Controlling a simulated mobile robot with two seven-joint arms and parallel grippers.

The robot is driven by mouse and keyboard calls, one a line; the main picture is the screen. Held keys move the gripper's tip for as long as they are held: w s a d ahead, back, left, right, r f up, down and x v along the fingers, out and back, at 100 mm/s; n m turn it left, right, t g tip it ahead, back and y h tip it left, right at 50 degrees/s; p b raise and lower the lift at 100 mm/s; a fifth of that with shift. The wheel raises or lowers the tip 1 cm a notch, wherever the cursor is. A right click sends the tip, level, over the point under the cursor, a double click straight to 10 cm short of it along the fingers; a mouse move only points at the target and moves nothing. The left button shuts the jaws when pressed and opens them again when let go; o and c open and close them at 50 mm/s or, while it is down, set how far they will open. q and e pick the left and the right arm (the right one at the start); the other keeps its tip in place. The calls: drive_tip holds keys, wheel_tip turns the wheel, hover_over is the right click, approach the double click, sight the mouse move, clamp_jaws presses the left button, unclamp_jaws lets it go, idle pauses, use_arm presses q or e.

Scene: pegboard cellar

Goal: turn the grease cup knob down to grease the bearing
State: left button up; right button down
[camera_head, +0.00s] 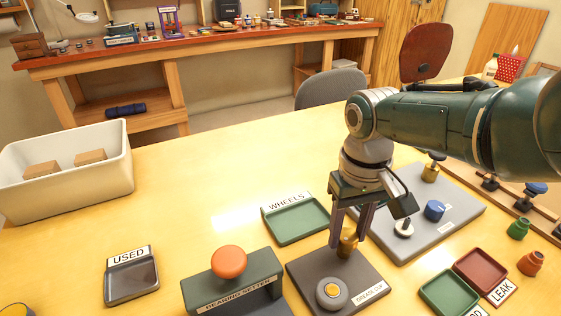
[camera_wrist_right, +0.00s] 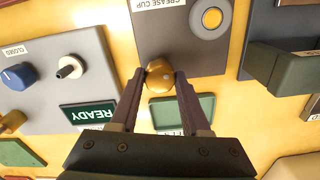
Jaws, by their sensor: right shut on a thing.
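The grease cup board is a dark grey plate (camera_head: 300,268) labelled GREASE CUP. A brass knob (camera_head: 348,243) stands at its back right corner. My right gripper (camera_head: 347,238) reaches down from above and is shut on the brass knob. In the right wrist view the brass knob (camera_wrist_right: 160,76) sits between the two fingertips (camera_wrist_right: 160,78), touched on both sides. A round grey piece with a yellow button (camera_head: 332,292) sits on the same plate, in front of the knob. My left gripper does not show.
A green WHEELS tray (camera_head: 297,238) lies behind the plate. The bearing setter (camera_head: 232,282) with its orange knob stands at left. A grey panel (camera_head: 462,222) with a blue knob (camera_head: 434,210) is at right. Green and red trays (camera_head: 480,270) lie front right.

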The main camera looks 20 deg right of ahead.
sight(348, 235)
drive_tip(key=shift+m, duration=2.2)
drive_tip(key=shift+c, duration=1.8)
unclamp_jaws()
wheel_tip(348, 235, up, 9)
drive_tip(key=p, duration=0.7)
drive_tip(key=shift+p, duration=0.35)
drive_tip(key=shift+r, duration=0.5)
